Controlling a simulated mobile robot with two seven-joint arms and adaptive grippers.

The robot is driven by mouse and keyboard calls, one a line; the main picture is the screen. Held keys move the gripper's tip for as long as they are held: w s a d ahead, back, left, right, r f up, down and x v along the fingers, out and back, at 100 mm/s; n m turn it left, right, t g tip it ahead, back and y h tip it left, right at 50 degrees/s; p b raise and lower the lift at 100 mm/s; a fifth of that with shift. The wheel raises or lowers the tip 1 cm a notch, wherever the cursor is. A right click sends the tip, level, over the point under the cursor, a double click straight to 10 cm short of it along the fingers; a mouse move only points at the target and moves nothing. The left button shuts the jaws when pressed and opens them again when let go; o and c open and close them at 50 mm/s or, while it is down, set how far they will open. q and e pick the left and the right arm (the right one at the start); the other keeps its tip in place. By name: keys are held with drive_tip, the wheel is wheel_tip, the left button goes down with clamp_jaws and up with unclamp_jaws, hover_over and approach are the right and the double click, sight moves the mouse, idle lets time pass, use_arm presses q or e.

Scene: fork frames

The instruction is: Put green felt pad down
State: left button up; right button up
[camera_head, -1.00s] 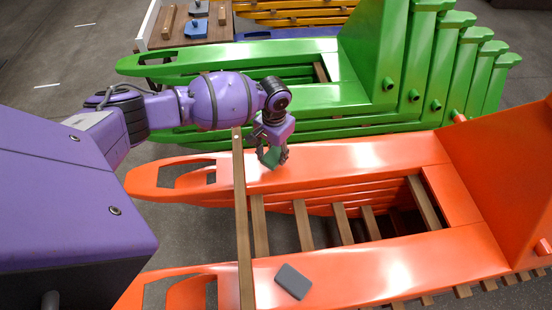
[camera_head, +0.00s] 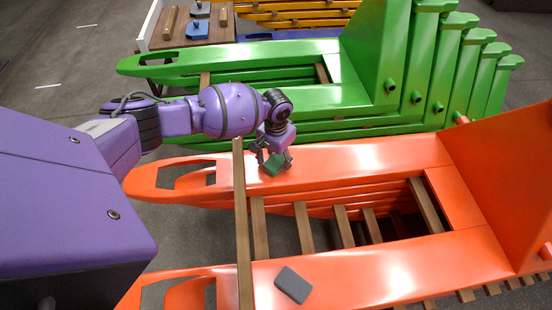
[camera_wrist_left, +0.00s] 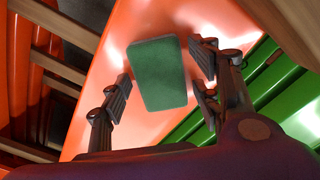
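The green felt pad (camera_head: 274,166) lies on the upper face of the orange fork's far arm (camera_head: 350,162), just right of the wooden bar. It also shows in the left wrist view (camera_wrist_left: 157,73), where it looks flat against the orange surface. My left gripper (camera_head: 275,160) is right over the pad, pointing down. In the left wrist view its fingers (camera_wrist_left: 160,88) stand on either side of the pad, with narrow gaps at both edges, so it looks open. My right gripper is in neither view.
A dark grey pad (camera_head: 293,284) lies on the orange fork's near arm. A long wooden bar (camera_head: 242,220) crosses both arms, with several slats between them. Green forks (camera_head: 300,95) stand just behind. A wooden table (camera_head: 190,35) with small blocks is at the back left.

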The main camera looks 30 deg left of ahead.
sight(276, 161)
use_arm(q)
drive_tip(key=shift+r, duration=0.55)
wheel_tip(276, 161, up, 11)
drive_tip(key=p, duration=0.1)
drive_tip(key=shift+r+p, duration=0.15)
drive_tip(key=shift+p, duration=0.25)
